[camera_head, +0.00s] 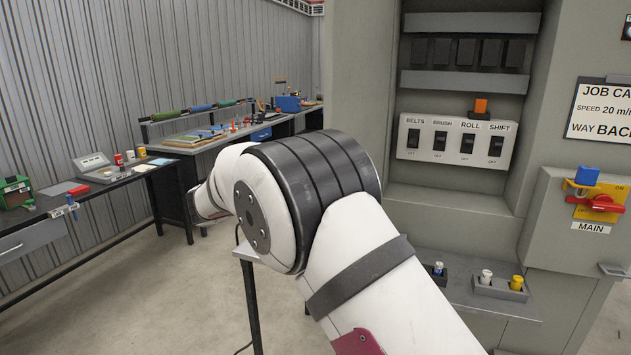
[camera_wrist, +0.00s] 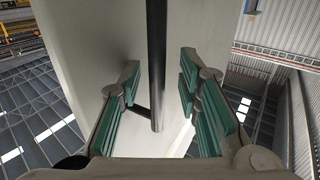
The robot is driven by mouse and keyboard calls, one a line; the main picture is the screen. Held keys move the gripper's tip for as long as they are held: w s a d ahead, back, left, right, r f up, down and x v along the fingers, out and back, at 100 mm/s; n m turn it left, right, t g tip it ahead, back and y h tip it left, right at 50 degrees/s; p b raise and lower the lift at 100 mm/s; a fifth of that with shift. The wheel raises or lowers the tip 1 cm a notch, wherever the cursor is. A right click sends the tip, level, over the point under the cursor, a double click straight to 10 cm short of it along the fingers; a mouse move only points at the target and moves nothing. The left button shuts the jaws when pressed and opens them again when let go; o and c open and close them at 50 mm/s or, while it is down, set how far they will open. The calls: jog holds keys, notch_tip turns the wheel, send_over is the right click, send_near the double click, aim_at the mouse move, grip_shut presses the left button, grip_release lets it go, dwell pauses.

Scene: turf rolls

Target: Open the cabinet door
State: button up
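In the wrist view a dark upright bar handle (camera_wrist: 156,70) stands off a pale flat panel (camera_wrist: 95,40), which looks like the cabinet door. A short post near the bar's lower end joins it to the panel. My gripper (camera_wrist: 163,100) is open, with green-padded fingers on both sides of the bar. Gaps show between the pads and the bar, and nothing is gripped. In the head view the grey cabinet (camera_head: 358,85) stands at centre and right. My arm crosses in front of it; my gripper and the handle cannot be made out there.
The cabinet's open front holds a switch panel (camera_head: 456,141). A red-handled MAIN switch (camera_head: 597,205) is at right, and a ledge (camera_head: 460,290) with small capped items is below. Workbenches (camera_head: 110,178) with tools line the left wall. Bare floor (camera_head: 130,285) lies at lower left.

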jog(key=v, duration=1.2)
jog(key=shift+a, duration=0.1)
